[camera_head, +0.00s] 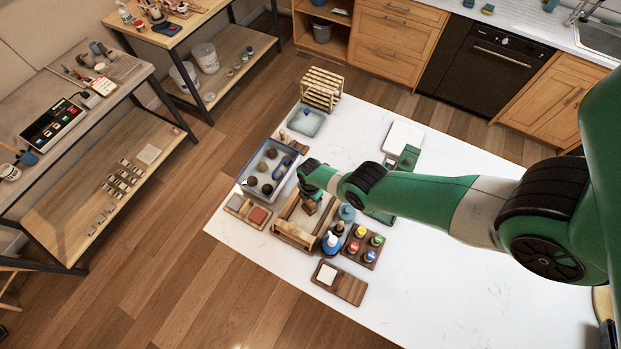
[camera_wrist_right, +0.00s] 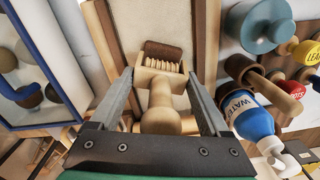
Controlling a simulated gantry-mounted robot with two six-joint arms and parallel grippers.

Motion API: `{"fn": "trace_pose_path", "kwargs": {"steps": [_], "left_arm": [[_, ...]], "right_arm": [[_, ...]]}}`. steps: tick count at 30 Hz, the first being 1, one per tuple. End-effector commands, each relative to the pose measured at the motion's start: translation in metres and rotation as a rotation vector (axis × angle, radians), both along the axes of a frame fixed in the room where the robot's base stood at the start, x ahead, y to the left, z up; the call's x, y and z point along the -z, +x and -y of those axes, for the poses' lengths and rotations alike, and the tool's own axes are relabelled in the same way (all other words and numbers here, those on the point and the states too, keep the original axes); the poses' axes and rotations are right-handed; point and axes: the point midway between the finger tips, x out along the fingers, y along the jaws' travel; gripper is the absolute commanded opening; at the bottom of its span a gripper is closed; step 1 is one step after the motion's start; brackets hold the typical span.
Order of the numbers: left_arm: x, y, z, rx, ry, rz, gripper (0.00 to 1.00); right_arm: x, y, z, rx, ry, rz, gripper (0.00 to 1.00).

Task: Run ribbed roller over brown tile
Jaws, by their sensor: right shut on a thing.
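My right gripper (camera_head: 312,196) is over the wooden tray in the head view. In the right wrist view it (camera_wrist_right: 161,80) is shut on the ribbed roller (camera_wrist_right: 160,104), whose pale wooden handle sits between the fingers. The roller's ribbed head (camera_wrist_right: 164,66) faces the cream surface in the tray. A dark brown piece (camera_wrist_right: 162,49) shows just beyond the ribs; I cannot tell for sure whether it is the brown tile, or whether the roller touches it. In the head view, a tan tile (camera_head: 235,203) and a reddish-brown tile (camera_head: 258,216) lie in a small holder. My left gripper is not in view.
A blue water bottle (camera_wrist_right: 252,122) and several paint jars (camera_head: 377,240) stand close on the right. The white table (camera_head: 440,290) is clear toward the front right.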

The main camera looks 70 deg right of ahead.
Motion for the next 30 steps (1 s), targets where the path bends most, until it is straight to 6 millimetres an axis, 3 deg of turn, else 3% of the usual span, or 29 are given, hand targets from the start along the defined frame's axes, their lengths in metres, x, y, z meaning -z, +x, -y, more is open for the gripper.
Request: {"fn": "trace_pose_path", "kwargs": {"steps": [30], "left_arm": [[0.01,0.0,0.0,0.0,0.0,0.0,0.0]], "right_arm": [[0.0096,0.0043,-0.0074,-0.002,0.0,0.0,0.03]]}}
